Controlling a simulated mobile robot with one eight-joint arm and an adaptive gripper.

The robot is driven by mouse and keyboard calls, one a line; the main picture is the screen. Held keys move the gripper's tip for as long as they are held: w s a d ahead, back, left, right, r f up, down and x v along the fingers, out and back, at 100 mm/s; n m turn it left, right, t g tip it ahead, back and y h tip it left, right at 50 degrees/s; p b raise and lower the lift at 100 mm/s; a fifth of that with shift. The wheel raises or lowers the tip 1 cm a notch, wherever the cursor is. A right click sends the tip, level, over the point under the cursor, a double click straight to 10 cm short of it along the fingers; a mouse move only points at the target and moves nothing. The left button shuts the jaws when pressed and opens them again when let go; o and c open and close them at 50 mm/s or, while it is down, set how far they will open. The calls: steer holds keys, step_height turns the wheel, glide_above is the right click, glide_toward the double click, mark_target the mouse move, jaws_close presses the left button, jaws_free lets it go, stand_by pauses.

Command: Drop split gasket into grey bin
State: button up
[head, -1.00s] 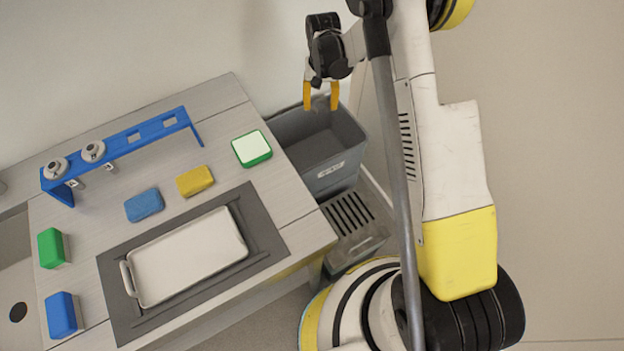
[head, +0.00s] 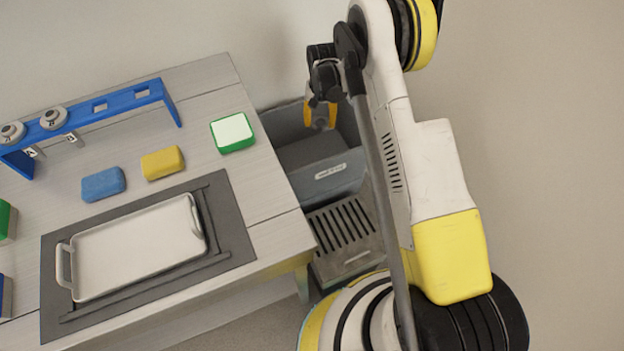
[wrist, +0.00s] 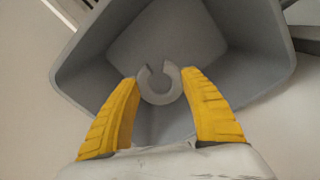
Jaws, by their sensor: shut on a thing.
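The split gasket (wrist: 160,84) is a small grey ring with a gap at its top in the wrist view. My gripper (wrist: 159,80) has its two yellow fingers shut on it, one fingertip at each side. The grey bin (wrist: 270,70) opens behind the gasket in that view, and its inside looks empty. In the head view my gripper (head: 320,120) points down over the grey bin (head: 335,178), near its back part. The gasket cannot be made out in the head view.
The table left of the bin holds a green-and-white block (head: 232,132), a yellow block (head: 162,162), a blue block (head: 103,184) and a white tray (head: 135,250). A blue rack (head: 90,108) holds two round fittings. A slotted grey box (head: 345,235) stands before the bin.

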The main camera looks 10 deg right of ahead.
step_height(320, 180, down, 2)
steer(key=o, duration=1)
steer(key=shift+r, duration=0.1)
step_height(320, 180, up, 12)
stand_by(0.3)
